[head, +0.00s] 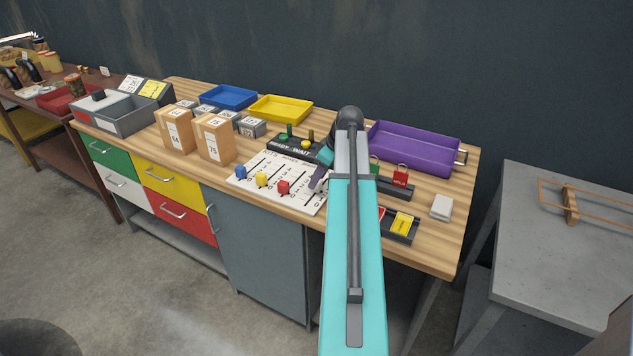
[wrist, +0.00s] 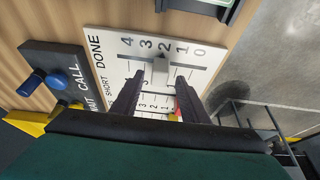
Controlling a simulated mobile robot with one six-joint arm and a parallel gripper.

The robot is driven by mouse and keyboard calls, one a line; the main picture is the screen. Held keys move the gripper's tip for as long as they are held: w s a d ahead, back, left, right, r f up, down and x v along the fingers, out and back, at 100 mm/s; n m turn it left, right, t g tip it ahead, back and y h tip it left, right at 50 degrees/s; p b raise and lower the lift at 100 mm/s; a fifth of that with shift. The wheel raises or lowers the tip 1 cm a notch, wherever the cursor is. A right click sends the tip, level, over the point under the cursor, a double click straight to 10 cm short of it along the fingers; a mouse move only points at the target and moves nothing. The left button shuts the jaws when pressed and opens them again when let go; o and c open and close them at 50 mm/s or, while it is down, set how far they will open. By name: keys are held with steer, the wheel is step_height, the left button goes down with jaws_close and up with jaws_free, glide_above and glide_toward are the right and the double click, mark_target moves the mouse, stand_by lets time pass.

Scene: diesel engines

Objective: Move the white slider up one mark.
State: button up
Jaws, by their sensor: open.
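The white slider (wrist: 160,70) is a pale grey-white knob on the "DONE" scale of a white board (wrist: 104,42). It appears close to the 2 mark, though the knob's height makes the exact mark hard to read. My gripper (wrist: 159,80) is open, with one dark finger on each side of the knob in the picture. I cannot tell whether either finger touches it. In the head view the board (head: 250,184) lies on the wooden bench, and my gripper (head: 319,180) is at its right end, largely hiding the white slider.
Blue (head: 240,172), yellow (head: 262,180) and red (head: 284,187) sliders stand left on the board. A dark button panel (head: 275,149) lies behind it. A purple tray (head: 412,146), a red padlock (head: 401,175) and a yellow-topped item (head: 402,222) are to the right.

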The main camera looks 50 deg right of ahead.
steer(key=b+v, duration=0.2)
steer(key=v, duration=0.9)
steer(key=shift+s, duration=0.1)
stand_by(0.5)
